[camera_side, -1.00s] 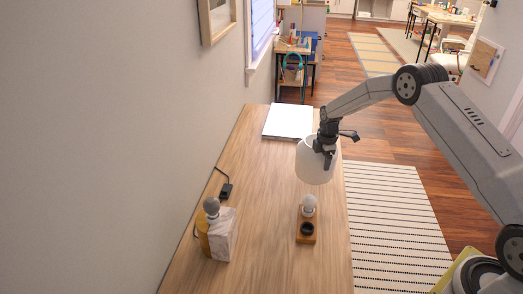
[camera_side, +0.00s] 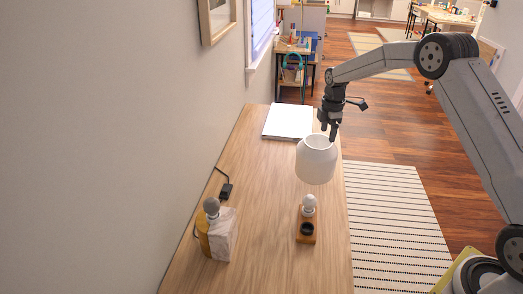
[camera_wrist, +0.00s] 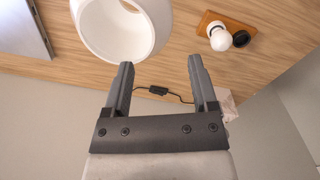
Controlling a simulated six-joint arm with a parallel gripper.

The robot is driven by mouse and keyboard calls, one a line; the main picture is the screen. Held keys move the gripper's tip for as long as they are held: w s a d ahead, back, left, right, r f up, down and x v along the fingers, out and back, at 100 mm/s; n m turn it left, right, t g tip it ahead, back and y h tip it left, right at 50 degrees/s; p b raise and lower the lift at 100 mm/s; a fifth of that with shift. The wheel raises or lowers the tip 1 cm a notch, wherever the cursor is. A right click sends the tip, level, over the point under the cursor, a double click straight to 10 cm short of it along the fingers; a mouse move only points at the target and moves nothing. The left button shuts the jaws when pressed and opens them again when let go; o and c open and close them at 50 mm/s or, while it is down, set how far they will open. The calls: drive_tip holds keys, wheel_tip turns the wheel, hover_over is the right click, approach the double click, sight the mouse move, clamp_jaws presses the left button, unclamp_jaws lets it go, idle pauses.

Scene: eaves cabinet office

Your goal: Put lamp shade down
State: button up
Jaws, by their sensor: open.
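The white lamp shade (camera_side: 316,163) stands on the wooden desk with its open end up, between the white flat stack and the small wooden block. It also shows in the wrist view (camera_wrist: 90,32), at the top left. My gripper (camera_side: 330,130) is just above and behind the shade's rim in the side view. In the wrist view my gripper (camera_wrist: 158,75) has its two fingers spread with nothing between them.
A wooden block with a white bulb (camera_side: 309,203) is in front of the shade. A flat white stack (camera_side: 288,121) lies behind. The desk (camera_side: 265,185) is clear at centre.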

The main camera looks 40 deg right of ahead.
drive_tip(key=shift+r, duration=0.25)
drive_tip(key=shift+s+a, duration=0.1)
idle(0.4)
drive_tip(key=s+a+r+m+t, duration=0.1)
drive_tip(key=s+a+m, duration=0.5)
drive_tip(key=s, duration=0.7)
drive_tip(key=s+a+m+t, duration=0.1)
drive_tip(key=s+a+m, duration=0.6)
drive_tip(key=s+a, duration=0.3)
drive_tip(key=s, duration=0.3)
drive_tip(key=shift+s+a+r+m, duration=0.3)
drive_tip(key=shift+s+r, duration=0.05)
